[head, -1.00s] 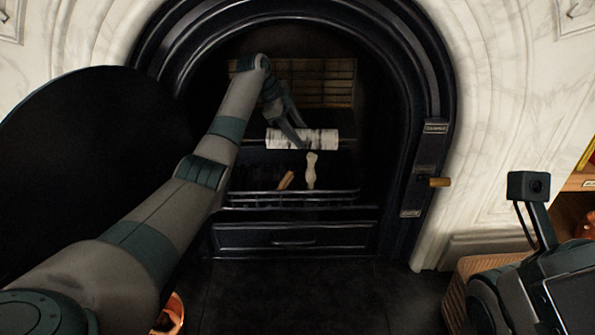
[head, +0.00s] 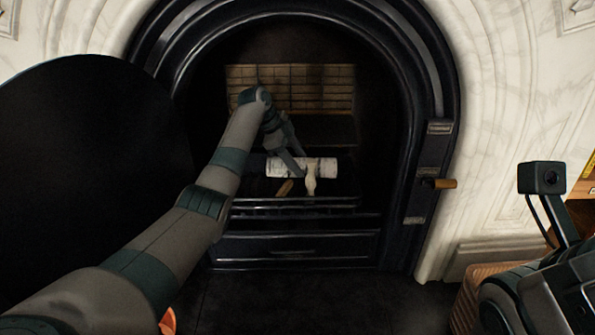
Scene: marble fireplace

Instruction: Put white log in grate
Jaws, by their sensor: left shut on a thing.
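The white log (head: 322,167), a pale birch-like cylinder with dark marks, lies level inside the fireplace opening, low over the back of the grate (head: 330,202). My left gripper (head: 296,168) reaches in from the left and is shut on the log near its middle. I cannot tell whether the log touches the grate floor. A pale bone-shaped piece (head: 310,181) stands in front of the log and overlaps it in view. A small brown stick (head: 285,187) lies to its left in the grate. My right gripper is out of view; only part of that arm shows at right.
The black arch frames the opening, with a brass-tipped handle (head: 445,184) on its right side. A large black round panel (head: 90,170) stands at left. A drawer front (head: 295,248) is below the grate. A wicker basket (head: 470,290) is at lower right.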

